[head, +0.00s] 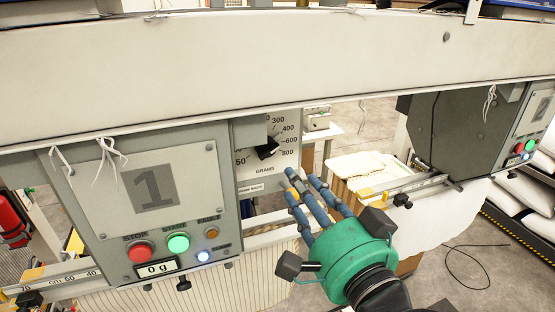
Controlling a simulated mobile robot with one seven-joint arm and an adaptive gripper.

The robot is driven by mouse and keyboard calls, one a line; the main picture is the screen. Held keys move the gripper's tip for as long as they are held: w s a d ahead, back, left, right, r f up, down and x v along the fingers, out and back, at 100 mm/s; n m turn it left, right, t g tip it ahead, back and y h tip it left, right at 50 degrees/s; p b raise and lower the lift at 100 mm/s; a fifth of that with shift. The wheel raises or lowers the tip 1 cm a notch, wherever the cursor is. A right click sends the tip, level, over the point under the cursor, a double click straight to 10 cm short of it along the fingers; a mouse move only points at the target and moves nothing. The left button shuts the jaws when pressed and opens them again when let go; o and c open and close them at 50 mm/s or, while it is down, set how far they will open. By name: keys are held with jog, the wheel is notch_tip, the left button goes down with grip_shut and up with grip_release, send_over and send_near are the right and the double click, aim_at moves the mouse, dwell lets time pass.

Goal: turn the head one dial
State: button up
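The head one dial is a black knob (267,151) on a white face (284,160) marked with numbers and GRAMS. It sits just right of the grey control box (165,195) with a large "1". My gripper (298,182), with a green body and blue fingers, is below and right of the dial. Its fingers are extended and slightly spread, pointing up-left toward the dial face, with nothing seen between them. The fingertips appear apart from the knob; the depth gap is hard to judge.
The box carries a red stop button (139,251), a green start button (178,243) and a "0 g" display (156,267). A wide pale beam (300,65) crosses above the dial. A rail with a ruler scale (70,278) runs below. A second head's box (530,125) is at right.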

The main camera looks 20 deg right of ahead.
aim_at(275, 152)
jog(key=shift+w+f+b, duration=0.15)
jog(key=shift+w+b, duration=4)
jog(key=shift+w, duration=2)
jog(key=shift+c, duration=0.3)
grip_shut()
